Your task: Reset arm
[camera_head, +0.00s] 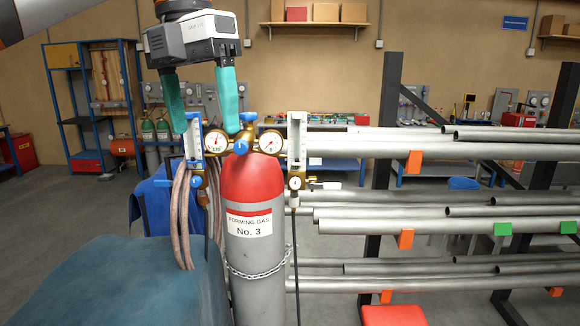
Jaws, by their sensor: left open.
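My left gripper (207,112) comes in from the top left and points down, with its two green fingers spread apart and nothing between them. It is above and in front of the regulator assembly on a gas cylinder (254,265). The cylinder is grey with a red top and a label reading "Forming Gas No. 3". The regulator has two round gauges, the left gauge (216,141) and the right gauge (271,142), and a blue knob (241,146) between them. My right gripper is not in view.
A rack (390,130) holds several long metal pipes (440,213) on the right. A chain (258,274) wraps the cylinder. A red surface (393,315) shows at the bottom.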

